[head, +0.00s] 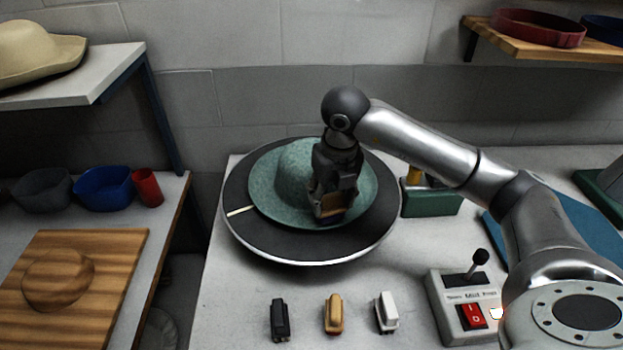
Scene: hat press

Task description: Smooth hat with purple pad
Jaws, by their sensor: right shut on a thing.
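A teal-green felt hat (292,182) with a round crown and wide brim lies on a round dark turntable (262,238). My right gripper (331,208) is over the right side of the hat, fingers pointing down. It is shut on a small pad (331,219) with a brown upper part and a dark, purplish underside. The pad is at the brim beside the crown; whether it touches the felt I cannot tell. The gripper hides part of the crown and brim. My left gripper is not in view.
Black (279,320), tan (334,314) and white (386,313) handled tools stand in front. A control box (466,307) with lever and red switch is at right. A wooden hat block (60,280), bowls and a red cup (147,187) are at left.

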